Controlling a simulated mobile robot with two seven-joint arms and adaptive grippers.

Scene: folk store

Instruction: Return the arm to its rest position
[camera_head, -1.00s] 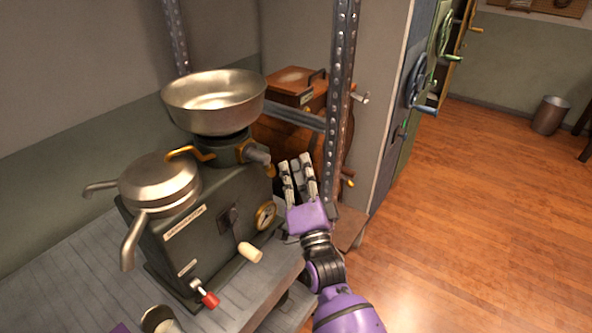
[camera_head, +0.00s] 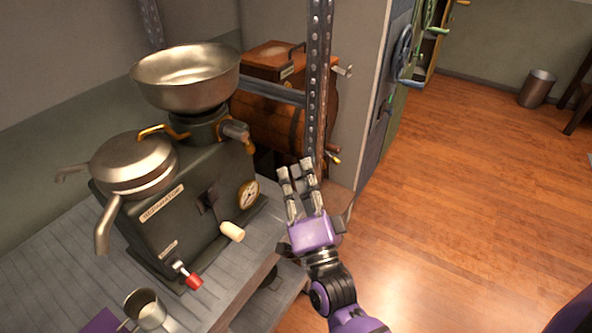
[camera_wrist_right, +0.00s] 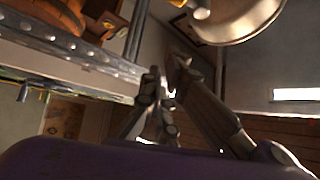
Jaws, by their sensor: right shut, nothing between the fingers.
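My right gripper (camera_head: 297,172), with a purple palm and grey fingers, is shut and empty. In the head view it is raised in front of the metal post, right of the dark machine, apart from it. In the right wrist view its fingers (camera_wrist_right: 165,92) come together at the middle, with nothing between them. My right arm comes in from the bottom of the head view. My left gripper is not in view.
A dark separator machine (camera_head: 180,222) with a metal bowl (camera_head: 187,90) stands on the grey wooden table (camera_head: 60,262). A small metal cup (camera_head: 147,309) is at its front. A perforated post (camera_head: 318,80) and a wooden barrel device (camera_head: 268,122) are behind. Open wooden floor (camera_head: 460,200) lies right.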

